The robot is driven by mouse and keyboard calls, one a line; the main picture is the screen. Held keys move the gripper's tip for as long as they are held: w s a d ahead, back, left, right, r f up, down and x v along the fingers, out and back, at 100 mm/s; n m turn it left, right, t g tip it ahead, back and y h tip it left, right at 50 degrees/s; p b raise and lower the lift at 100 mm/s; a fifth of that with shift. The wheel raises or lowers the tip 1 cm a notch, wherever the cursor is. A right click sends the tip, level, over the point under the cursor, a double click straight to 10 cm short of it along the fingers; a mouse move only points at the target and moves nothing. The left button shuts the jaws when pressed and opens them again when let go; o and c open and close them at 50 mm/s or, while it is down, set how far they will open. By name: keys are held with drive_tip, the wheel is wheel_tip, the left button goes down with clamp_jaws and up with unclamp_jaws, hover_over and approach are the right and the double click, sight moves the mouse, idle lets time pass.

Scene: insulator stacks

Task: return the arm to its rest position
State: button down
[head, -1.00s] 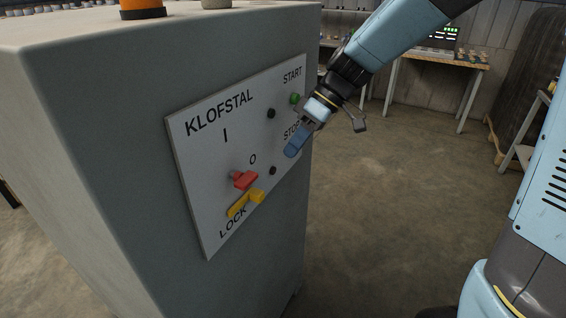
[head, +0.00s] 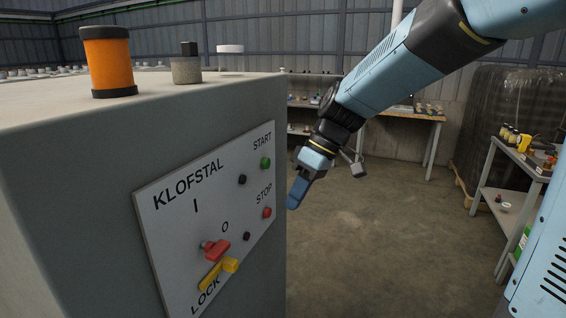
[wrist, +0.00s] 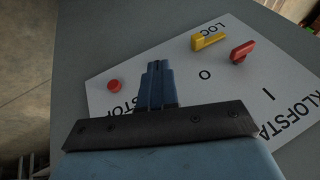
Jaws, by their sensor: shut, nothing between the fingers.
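My gripper (head: 298,190) is shut and empty, with its blue fingers pointing down just right of the control panel's edge in the head view. In the wrist view the shut fingers (wrist: 157,85) show in front of the panel, near the red STOP button (wrist: 114,85). I cannot tell the exact gap to the panel. My arm reaches down to it from the upper right. The panel (head: 180,228) reads KLOFSTAL and carries a red switch handle (head: 216,250), a yellow LOCK lever (head: 220,272), a green START button (head: 265,163) and the STOP button (head: 267,212).
The panel is on a large grey cabinet (head: 60,210) with an orange beacon (head: 107,62) on top.

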drive_tip(key=s+d+r+m+t+h, duration=0.2)
drive_tip(key=s+d+m, duration=0.3)
drive_tip(key=d, duration=0.5)
drive_tip(key=s+d+r+m+t+h, duration=0.2)
drive_tip(key=s+d+m+t, duration=0.3)
drive_tip(key=d, duration=0.6)
drive_tip(key=s+m+h, duration=0.1)
drive_tip(key=m, duration=0.1)
drive_tip(key=shift+s+d+r+m+t, duration=0.15)
drive_tip(key=shift+s+m+t, duration=0.15)
